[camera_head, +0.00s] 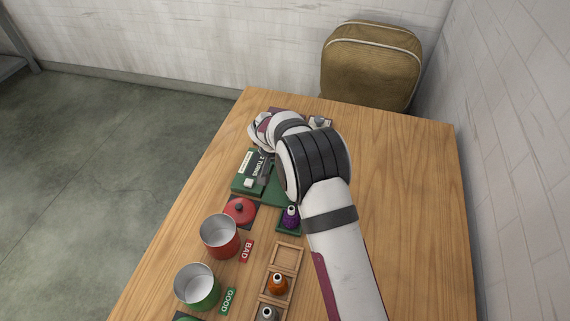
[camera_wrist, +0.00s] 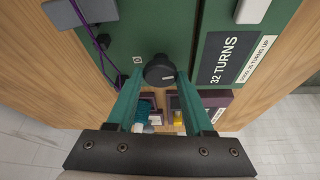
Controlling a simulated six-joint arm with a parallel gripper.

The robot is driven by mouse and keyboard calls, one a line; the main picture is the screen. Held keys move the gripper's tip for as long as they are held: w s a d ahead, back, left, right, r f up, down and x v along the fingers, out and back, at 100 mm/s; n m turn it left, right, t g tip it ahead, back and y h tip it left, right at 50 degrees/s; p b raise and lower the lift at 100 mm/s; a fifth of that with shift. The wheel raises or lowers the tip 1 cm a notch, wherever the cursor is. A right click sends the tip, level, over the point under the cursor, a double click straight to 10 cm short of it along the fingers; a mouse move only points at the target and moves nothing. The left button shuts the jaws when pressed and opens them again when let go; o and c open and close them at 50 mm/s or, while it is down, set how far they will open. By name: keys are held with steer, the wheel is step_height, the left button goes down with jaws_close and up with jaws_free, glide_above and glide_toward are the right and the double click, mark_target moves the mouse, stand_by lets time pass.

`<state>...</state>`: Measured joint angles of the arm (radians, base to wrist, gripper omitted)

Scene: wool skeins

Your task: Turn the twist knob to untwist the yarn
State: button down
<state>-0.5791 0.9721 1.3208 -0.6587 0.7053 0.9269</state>
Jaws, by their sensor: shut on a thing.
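In the wrist view the twist knob (camera_wrist: 159,66), black and round with a pale mark, stands on the green tester board (camera_wrist: 150,25). My gripper (camera_wrist: 160,76) has its two teal fingers on either side of the knob and is shut on it. A thin purple yarn (camera_wrist: 88,35) runs from a grey block (camera_wrist: 80,10) past small black guides, left of the knob. A dark panel (camera_wrist: 226,57) reads "32 TURNS". In the head view the green board (camera_head: 246,183) shows in part; my arm hides the knob and the fingertips.
A purple skein (camera_head: 291,216) stands on a green base. A red lid (camera_head: 240,209), a red pot (camera_head: 220,237) by "BAD" and a green pot (camera_head: 197,287) by "GOOD" line the left side. The table's right side is clear.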

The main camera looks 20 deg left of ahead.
steer(key=shift+a+m+g+h, duration=0.1)
steer(key=shift+m+g+h, duration=0.35)
steer(key=shift+m, duration=1.15)
steer(key=shift+m+h, duration=0.25)
steer(key=shift+m, duration=0.05)
steer(key=shift+c, duration=1.5)
jaws_free()
steer(key=v, duration=1.5)
steer(key=shift+s+r, duration=0.3)
